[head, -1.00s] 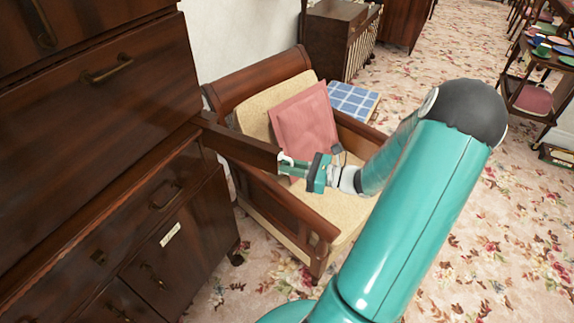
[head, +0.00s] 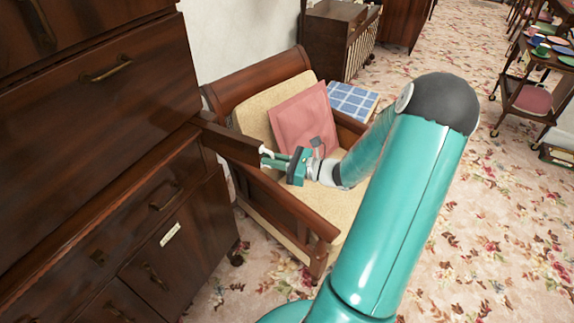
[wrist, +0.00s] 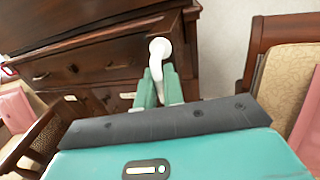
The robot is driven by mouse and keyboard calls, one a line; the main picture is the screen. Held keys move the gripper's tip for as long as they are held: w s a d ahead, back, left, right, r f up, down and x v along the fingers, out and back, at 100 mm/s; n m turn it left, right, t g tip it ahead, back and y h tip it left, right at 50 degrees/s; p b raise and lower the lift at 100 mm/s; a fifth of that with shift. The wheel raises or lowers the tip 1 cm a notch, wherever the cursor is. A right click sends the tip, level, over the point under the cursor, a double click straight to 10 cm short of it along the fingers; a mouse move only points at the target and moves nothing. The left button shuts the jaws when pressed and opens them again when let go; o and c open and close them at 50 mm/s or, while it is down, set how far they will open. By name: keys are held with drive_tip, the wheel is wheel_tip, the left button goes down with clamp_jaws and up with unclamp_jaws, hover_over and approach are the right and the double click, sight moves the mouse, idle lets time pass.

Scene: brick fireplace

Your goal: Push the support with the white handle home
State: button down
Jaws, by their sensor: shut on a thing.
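The support (head: 232,143) is a dark wooden bar that sticks out from the front of the dark wooden cabinet. Its white handle (head: 265,151) is at its outer end. In the wrist view the white handle (wrist: 160,48) stands straight ahead, between the fingertips. My gripper (head: 278,159) is shut on the white handle, with its teal fingers pointing at the cabinet. The fingers also show in the wrist view (wrist: 160,88). Part of the handle is hidden by the fingers.
The tall dark cabinet (head: 100,130) with brass-handled drawers fills the left. A wooden armchair (head: 325,229) with a pink cushion (head: 303,118) stands just beyond and below my gripper. A trolley (head: 540,95) is at the far right. Open carpet lies to the right.

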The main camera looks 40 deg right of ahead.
sight(224, 141)
drive_tip(key=d+x, duration=0.1)
drive_tip(key=x, duration=0.4)
drive_tip(key=w+x, duration=0.1)
drive_tip(key=x, duration=0.5)
drive_tip(key=d+x, duration=0.1)
drive_tip(key=x, duration=0.4)
drive_tip(key=shift+w+d+r, duration=0.1)
drive_tip(key=shift+w+d, duration=0.05)
drive_tip(key=shift+w, duration=0.55)
drive_tip(key=c, duration=1.9)
unclamp_jaws()
drive_tip(key=shift+c, duration=0.2)
drive_tip(key=shift+o, duration=0.2)
drive_tip(key=shift+s+d, duration=0.1)
drive_tip(key=v, duration=1.3)
drive_tip(key=shift+s+d, duration=0.15)
drive_tip(key=shift+s, duration=0.15)
drive_tip(key=shift+o, duration=1.1)
drive_tip(key=shift+s, duration=0.1)
